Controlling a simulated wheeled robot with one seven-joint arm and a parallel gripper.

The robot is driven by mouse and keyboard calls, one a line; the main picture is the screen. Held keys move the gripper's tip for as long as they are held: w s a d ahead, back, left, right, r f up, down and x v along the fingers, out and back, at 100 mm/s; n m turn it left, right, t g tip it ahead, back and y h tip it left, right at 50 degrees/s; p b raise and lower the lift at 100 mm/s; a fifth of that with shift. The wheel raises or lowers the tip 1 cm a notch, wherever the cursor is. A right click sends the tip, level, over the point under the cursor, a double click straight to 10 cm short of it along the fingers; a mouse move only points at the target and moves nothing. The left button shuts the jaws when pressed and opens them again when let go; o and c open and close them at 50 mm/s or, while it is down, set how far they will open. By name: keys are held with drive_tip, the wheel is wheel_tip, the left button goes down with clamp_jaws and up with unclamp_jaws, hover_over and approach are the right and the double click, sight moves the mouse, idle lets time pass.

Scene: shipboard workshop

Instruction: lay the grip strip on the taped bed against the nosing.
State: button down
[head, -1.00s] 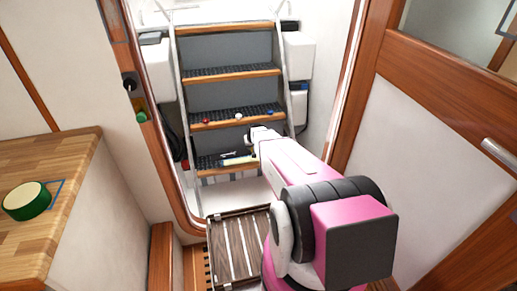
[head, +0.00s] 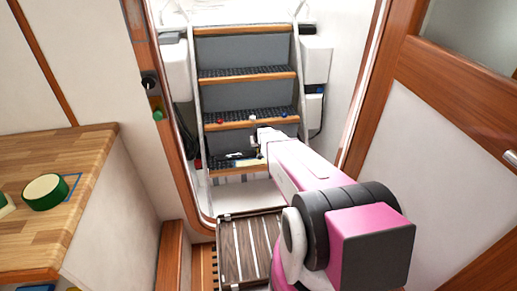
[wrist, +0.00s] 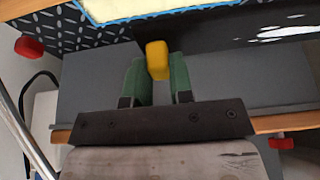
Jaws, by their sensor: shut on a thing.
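My gripper (wrist: 158,82) has green fingers shut on a yellow grip piece (wrist: 157,60). This appears to belong to the dark grip strip (wrist: 215,42), which reaches right from it with a white glare. The pale yellow bed (wrist: 150,8), edged in blue tape, lies along the top of the wrist view, close beside the strip. Whether the strip touches it, I cannot tell. In the head view my gripper (head: 260,143) is at the lower steps, and my arm partly hides the bed's step. The wooden nosing (head: 225,170) runs along that step's front edge.
Steps rise behind, with red (head: 222,121) and blue (head: 283,114) small items on the tread above. A slatted grate (head: 245,250) lies at the foot. A door (head: 440,140) stands at right.

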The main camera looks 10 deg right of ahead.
drive_tip(key=w+d+f, duration=0.4)
drive_tip(key=w+d, duration=0.1)
drive_tip(key=d, duration=0.5)
drive_tip(key=shift+d, duration=0.35)
drive_tip(key=shift+w, duration=0.1)
drive_tip(key=shift+f, duration=0.1)
drive_tip(key=shift+f, duration=3.35)
drive_tip(key=shift+s, duration=0.35)
idle(0.3)
drive_tip(key=c, duration=0.9)
unclamp_jaws()
